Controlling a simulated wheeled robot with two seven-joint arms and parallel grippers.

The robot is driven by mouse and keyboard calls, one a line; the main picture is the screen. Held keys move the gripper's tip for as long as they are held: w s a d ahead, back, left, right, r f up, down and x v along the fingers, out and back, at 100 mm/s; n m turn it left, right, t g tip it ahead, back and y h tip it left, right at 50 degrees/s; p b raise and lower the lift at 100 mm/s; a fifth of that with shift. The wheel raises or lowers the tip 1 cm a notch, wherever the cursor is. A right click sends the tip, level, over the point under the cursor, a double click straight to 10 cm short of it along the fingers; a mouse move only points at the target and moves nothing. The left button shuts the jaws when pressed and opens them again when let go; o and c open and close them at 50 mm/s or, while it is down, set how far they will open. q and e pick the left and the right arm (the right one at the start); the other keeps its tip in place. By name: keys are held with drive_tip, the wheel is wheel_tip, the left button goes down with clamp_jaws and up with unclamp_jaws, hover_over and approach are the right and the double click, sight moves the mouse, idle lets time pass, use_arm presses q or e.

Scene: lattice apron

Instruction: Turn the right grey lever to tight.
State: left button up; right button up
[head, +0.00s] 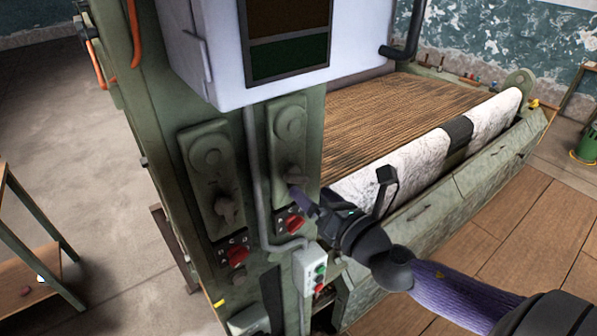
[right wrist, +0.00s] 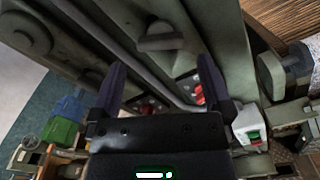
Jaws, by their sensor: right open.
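The right grey lever (head: 294,174) sits low on the right green plate (head: 290,125) of the machine column, above a red knob (head: 294,225). In the right wrist view the lever (right wrist: 160,40) is a short grey bar lying roughly crosswise. My right gripper (head: 303,200) is just below the lever in the head view. In the wrist view my right gripper (right wrist: 165,78) is open and empty, with its two dark fingers spread. The lever shows beyond the fingertips, between their lines, and seems apart from them. My left gripper is out of view. Any tight marking is too small to read.
A similar left lever (head: 227,208) with its own red knob (head: 237,255) stands to the left. A grey conduit (head: 257,180) runs between the plates to a button box (head: 312,268). A white cabinet (head: 212,60) overhangs above. The machine's roller (head: 400,160) lies to the right.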

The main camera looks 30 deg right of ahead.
sight(300, 181)
drive_tip(key=shift+w+a+p, duration=0.15)
drive_tip(key=shift+w+p, duration=0.25)
drive_tip(key=shift+w, duration=1.95)
drive_tip(key=shift+f, duration=0.1)
drive_tip(key=c, duration=1.1)
drive_tip(key=shift+m, duration=0.3)
drive_tip(key=m, duration=0.5)
drive_tip(key=shift+m+p, duration=0.3)
drive_tip(key=shift+p, duration=0.1)
drive_tip(key=m+p, duration=0.1)
drive_tip(key=m, duration=0.4)
drive_tip(key=shift+m+p, duration=0.3)
drive_tip(key=shift+m, duration=0.4)
